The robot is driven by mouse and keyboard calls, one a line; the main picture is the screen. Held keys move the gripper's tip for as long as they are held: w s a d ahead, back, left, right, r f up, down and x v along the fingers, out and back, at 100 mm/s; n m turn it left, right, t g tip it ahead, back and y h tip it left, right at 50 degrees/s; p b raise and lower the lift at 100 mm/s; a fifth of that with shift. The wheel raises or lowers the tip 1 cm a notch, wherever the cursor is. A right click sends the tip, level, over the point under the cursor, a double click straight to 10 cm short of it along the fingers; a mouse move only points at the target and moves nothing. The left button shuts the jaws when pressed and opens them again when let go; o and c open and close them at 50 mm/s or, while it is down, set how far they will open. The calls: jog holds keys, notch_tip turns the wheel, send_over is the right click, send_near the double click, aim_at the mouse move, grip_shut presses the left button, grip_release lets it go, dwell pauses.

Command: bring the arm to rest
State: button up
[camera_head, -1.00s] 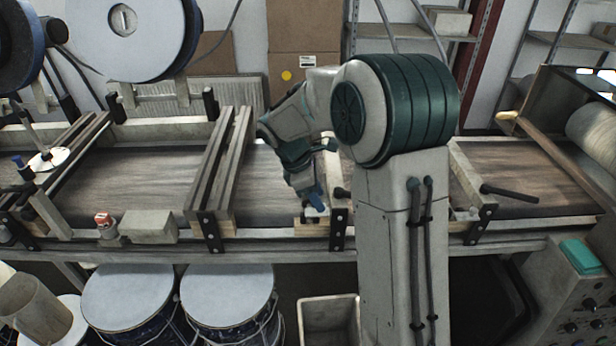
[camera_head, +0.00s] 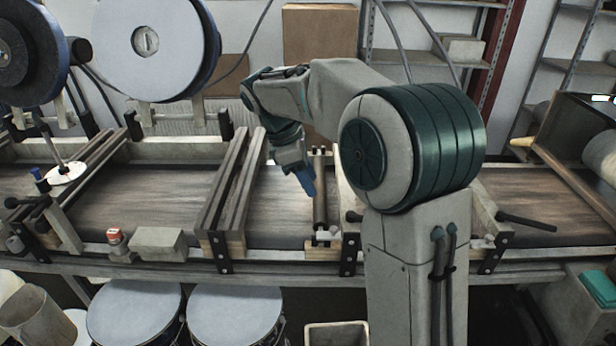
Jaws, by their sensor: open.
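My gripper (camera_head: 308,188) shows at the centre of the head view, with blue fingers pointing down and a little to the right. It is open, and I see nothing held in it. It hangs above the conveyor belt (camera_head: 275,215), just left of a narrow upright-edged bar (camera_head: 320,195) that crosses the belt. My arm reaches up from my column, bends at the large green joint and slopes down to the gripper. The gap between the fingers is too small to make out.
Slatted wooden rails (camera_head: 232,190) cross the belt to the left. A grey box (camera_head: 158,241) and a red button (camera_head: 114,234) sit on the front edge. Large reels (camera_head: 150,45) stand behind on the left. Drums (camera_head: 235,312) and a bin (camera_head: 336,335) stand below.

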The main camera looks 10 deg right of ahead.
jog(key=s+d+f+m+t+y, duration=0.2)
jog(key=s+m, duration=0.6)
jog(key=s, duration=0.3)
jog(key=s+d+f+m+t+y, duration=0.2)
jog(key=s+m, duration=0.5)
jog(key=s, duration=0.5)
jog(key=shift+s+f+m, duration=0.25)
jog(key=shift+s+m, duration=0.05)
jog(key=shift+m, duration=0.1)
jog(key=shift+c, duration=0.5)
